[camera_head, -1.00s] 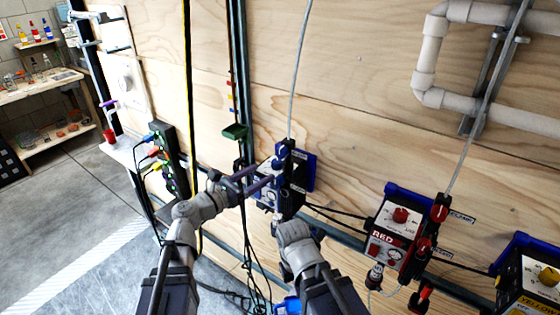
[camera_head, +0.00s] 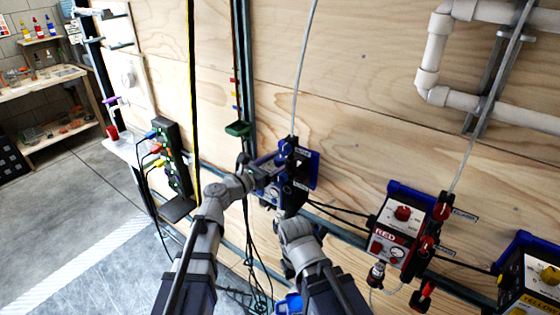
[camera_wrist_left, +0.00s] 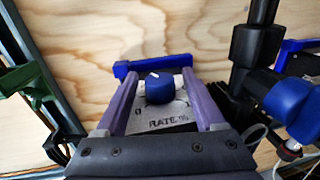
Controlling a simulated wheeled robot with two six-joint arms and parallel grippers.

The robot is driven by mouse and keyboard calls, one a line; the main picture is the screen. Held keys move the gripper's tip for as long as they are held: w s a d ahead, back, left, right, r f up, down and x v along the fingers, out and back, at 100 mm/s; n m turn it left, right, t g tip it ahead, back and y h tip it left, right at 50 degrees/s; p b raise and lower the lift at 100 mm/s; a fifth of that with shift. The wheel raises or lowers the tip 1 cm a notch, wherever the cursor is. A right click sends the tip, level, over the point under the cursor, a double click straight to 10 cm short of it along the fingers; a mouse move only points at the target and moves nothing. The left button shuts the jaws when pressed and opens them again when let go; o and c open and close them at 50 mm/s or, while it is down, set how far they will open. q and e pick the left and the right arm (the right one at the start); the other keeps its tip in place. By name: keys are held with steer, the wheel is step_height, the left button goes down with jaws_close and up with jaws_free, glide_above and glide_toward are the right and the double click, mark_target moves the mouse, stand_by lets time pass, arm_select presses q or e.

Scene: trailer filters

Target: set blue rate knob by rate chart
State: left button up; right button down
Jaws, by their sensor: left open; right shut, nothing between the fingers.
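The blue rate knob (camera_wrist_left: 160,90) sits on a pale panel (camera_wrist_left: 150,122) printed "RATE %" in the left wrist view. Its white pointer line points up and slightly left. My left gripper (camera_wrist_left: 158,76) is open, with one purple finger on each side of the knob and gaps between. In the head view my left gripper (camera_head: 272,165) reaches the blue-framed unit (camera_head: 311,168), whose knob is hidden there. My right gripper (camera_head: 285,212) is just below that unit, shut and empty, its fingers mostly hidden. I cannot make out a rate chart.
A red unit (camera_head: 391,246) and a yellow unit (camera_head: 545,275) stand to the right. A black post with a blue fitting (camera_wrist_left: 290,100) is close right of my left gripper. Cables hang below the blue unit. The plywood wall (camera_head: 360,110) above is mostly clear.

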arm_select(q)
steer(key=shift+c, duration=0.3)
jaws_close()
stand_by(0.3)
steer(key=m+g+h, duration=0.2)
steer(key=shift+w+a+g, duration=0.1)
steer(key=shift+w+g, duration=0.15)
steer(key=shift+g, duration=0.15)
steer(key=shift+m+g+h, duration=0.6)
steer(key=shift+m+g, duration=0.2)
steer(key=shift+g, duration=0.2)
steer(key=shift+s+m+g+h, duration=0.35)
steer(key=shift+m+g, duration=0.25)
steer(key=shift+g, duration=0.2)
